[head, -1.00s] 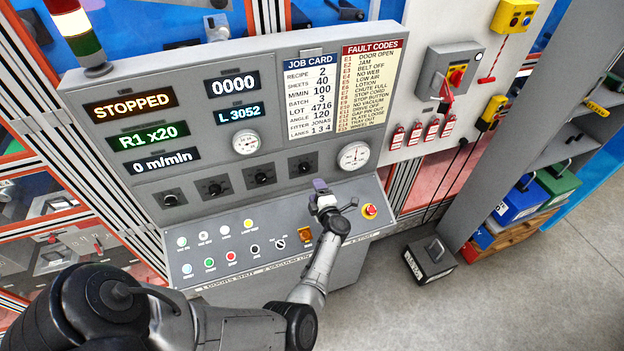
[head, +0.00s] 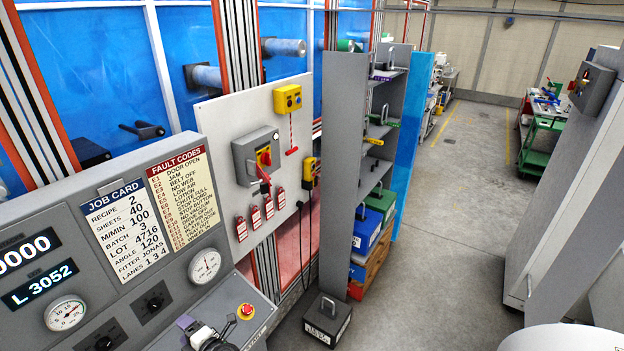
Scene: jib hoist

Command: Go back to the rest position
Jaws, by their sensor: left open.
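My left gripper (head: 192,329) shows at the bottom edge, in front of the sloped button desk of the grey control console (head: 120,245). Only its end is in the picture, and the rest of the arm is cut off below. It is open, with nothing visible held in it. It is left of the red emergency stop button (head: 246,310); I cannot tell whether it touches the desk. My right gripper is out of the picture.
A grey shelf (head: 345,150) holds blue and green boxes. A white board (head: 232,190) carries a red-yellow switch and red tags. The floor aisle (head: 460,210) to the right is clear.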

